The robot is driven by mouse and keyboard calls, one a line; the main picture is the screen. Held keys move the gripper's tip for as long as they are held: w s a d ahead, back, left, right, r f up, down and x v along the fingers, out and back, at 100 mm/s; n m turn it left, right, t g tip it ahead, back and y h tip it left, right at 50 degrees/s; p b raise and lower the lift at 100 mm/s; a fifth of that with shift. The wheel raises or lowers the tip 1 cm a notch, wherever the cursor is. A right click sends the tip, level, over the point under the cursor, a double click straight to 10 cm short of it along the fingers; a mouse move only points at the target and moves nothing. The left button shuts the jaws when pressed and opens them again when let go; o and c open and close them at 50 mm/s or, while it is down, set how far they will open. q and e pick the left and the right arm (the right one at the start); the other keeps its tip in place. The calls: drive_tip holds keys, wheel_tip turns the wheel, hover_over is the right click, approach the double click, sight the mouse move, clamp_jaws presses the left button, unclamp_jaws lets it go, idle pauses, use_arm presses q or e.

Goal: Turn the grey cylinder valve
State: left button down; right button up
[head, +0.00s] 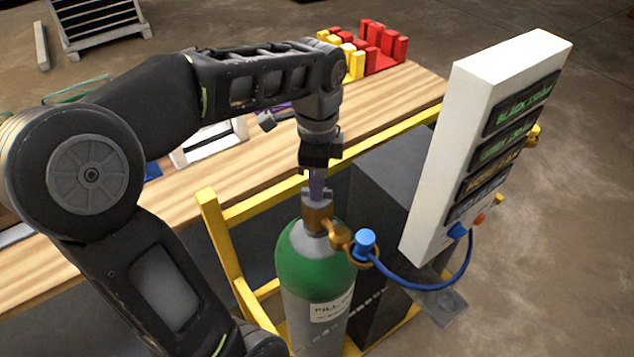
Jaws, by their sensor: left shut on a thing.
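The gas cylinder (318,277) stands upright in the middle of the head view, with a green shoulder and a grey body with a label. On its top sits a brass valve body (317,221) with a grey valve part (318,198) above it. My left gripper (318,185) points straight down over the valve, its fingers closed at the valve's top. The fingers hide much of the part they grip. My right gripper is not in view.
A brass fitting with a blue knob (365,241) and a blue hose (432,283) leads to a white display panel (487,140) at right. A yellow frame (222,245) surrounds the cylinder. A wooden table (220,175) behind carries red and yellow blocks (372,45).

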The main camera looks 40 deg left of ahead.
use_arm(q)
drive_tip(key=shift+m, duration=0.3)
drive_tip(key=c, duration=1.5)
unclamp_jaws()
